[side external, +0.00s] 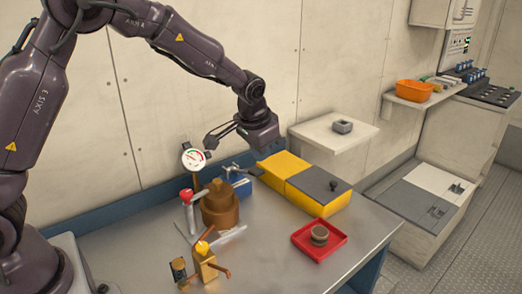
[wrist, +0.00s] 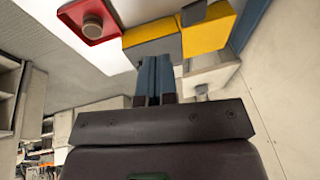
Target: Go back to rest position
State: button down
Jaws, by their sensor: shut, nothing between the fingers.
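My gripper (side external: 209,146) is raised above the back of the metal workbench (side external: 280,258), near the wall, with its fingers pointing left in the side external view. In the wrist view its two blue-grey fingers (wrist: 154,75) lie side by side, shut, with nothing between them. The fingers are apart from the bench top. My dark arm reaches in from the left and bends down to the gripper.
A round gauge (side external: 193,158), a brown cylindrical fitting (side external: 220,209) and a brass valve (side external: 204,262) stand below. A yellow box with a grey lid (side external: 318,187) and a red tray (side external: 305,247) holding a round part (side external: 320,235) are right. A wall shelf (side external: 333,138) is near.

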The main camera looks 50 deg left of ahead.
jog(key=s+d+r, duration=0.1)
jog(key=s+r, duration=0.3)
jog(key=s, duration=0.5)
jog(key=s+d+r+t+h, duration=0.1)
jog(key=s+r, duration=0.4)
jog(key=s, duration=0.4)
jog(key=s+d+r+t, duration=0.1)
jog(key=s+r, duration=0.4)
jog(key=s, duration=0.5)
jog(key=shift+h, duration=0.3)
jog(key=shift+s, duration=0.1)
